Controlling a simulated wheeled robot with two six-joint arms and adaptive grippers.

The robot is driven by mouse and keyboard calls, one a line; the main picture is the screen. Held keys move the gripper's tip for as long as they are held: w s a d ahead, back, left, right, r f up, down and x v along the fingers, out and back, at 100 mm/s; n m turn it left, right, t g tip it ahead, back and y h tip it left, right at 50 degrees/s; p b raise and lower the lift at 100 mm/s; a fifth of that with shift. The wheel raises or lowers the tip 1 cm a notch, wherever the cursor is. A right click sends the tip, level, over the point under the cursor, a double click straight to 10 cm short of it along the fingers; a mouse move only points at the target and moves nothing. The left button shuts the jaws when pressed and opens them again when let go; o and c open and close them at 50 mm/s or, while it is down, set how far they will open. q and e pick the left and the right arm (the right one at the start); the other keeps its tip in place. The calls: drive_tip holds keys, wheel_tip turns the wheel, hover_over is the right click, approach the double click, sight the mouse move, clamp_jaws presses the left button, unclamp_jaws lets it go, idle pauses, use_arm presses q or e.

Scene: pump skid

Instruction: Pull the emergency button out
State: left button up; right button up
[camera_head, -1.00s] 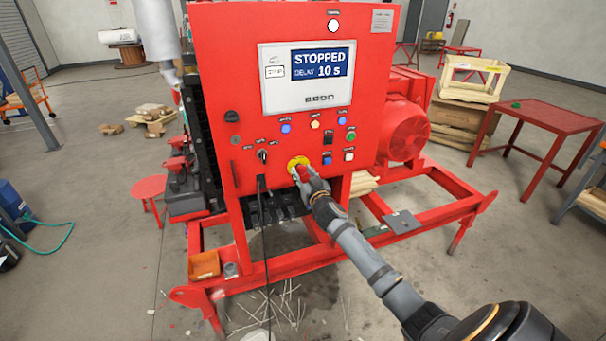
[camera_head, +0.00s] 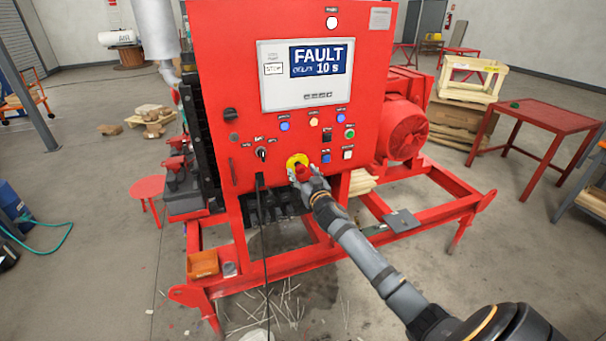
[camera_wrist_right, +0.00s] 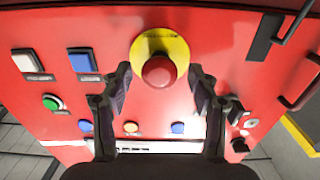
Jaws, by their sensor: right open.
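The emergency button (camera_wrist_right: 159,71) is a red mushroom head on a yellow round plate (camera_wrist_right: 165,44), low on the red cabinet front. My right gripper (camera_wrist_right: 157,80) is open, with one finger on each side of the red head and visible gaps between. In the head view the right gripper (camera_head: 301,175) is at the button (camera_head: 303,172) and partly covers it; the yellow plate shows around it. The cabinet's screen (camera_head: 321,62) reads FAULT with a 10 s delay line. The left gripper is not in view.
Blue, green, white and black controls (camera_head: 326,158) sit close to the right of the button. A black selector switch (camera_head: 261,153) is to its left, with a black cable (camera_head: 263,230) hanging below. The red skid frame (camera_head: 290,268) extends beneath the cabinet.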

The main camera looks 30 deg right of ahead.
drive_tip(key=shift+s+f, duration=0.15)
drive_tip(key=shift+s, duration=0.15)
drive_tip(key=v, duration=1.1)
drive_tip(key=shift+s, duration=0.2)
